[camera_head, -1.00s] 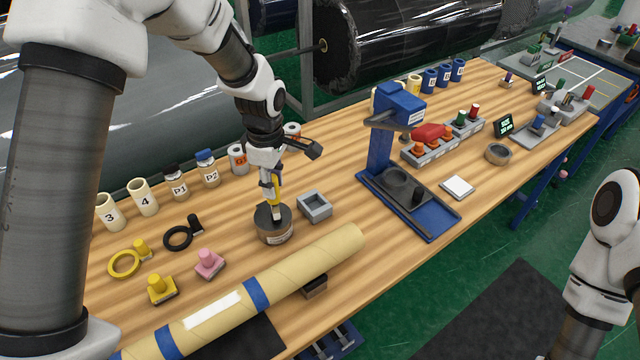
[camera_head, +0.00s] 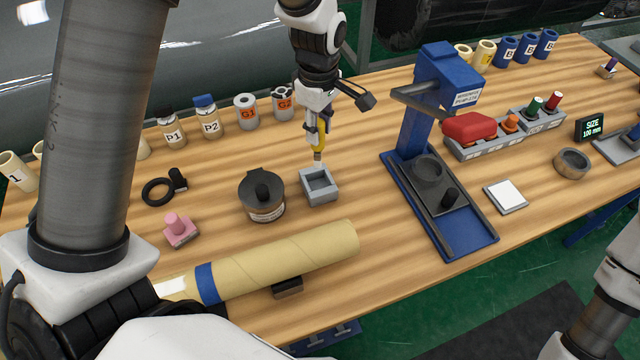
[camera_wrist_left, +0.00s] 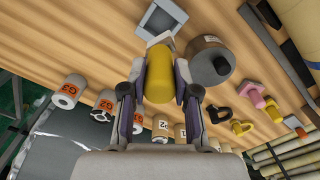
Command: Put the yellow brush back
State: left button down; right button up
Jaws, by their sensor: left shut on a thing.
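The yellow brush (camera_head: 320,138) is upright in my left gripper (camera_head: 318,126), with its pale bristle end pointing down. The bristle end is over the back edge of a small grey square holder (camera_head: 319,198); I cannot tell whether it touches. In the left wrist view the brush's yellow handle (camera_wrist_left: 160,78) sits between the two fingers of the left gripper (camera_wrist_left: 161,72). The open square holder (camera_wrist_left: 178,14) is just beyond the bristles there. A round dark pot (camera_head: 262,208) with a black knob stands left of the holder. My right gripper is out of view.
A long cardboard roll (camera_head: 290,258) lies in front of the pot and holder. A blue press stand (camera_head: 408,130) stands to the right. Labelled jars and rolls, such as G2 (camera_head: 283,105), line the back. A pink stamp (camera_head: 178,230) is at left. Bare wood lies right of the holder.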

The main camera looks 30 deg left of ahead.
aim_at(319, 160)
pick_arm(q)
jog(key=f, duration=0.1)
jog(key=f+p, duration=0.1)
jog(key=f, duration=0.1)
jog(key=shift+s, duration=0.35)
jog(key=f, duration=0.2)
jog(key=f+p, duration=0.1)
jog(key=f, duration=0.1)
jog(key=w+f, duration=0.1)
jog(key=f, duration=0.1)
jog(key=shift+f, duration=0.15)
jog(key=shift+s+f, duration=0.2)
jog(key=shift+f, duration=0.15)
jog(key=c, duration=0.9)
grip_release()
jog(key=shift+w, duration=0.1)
jog(key=shift+o, duration=0.2)
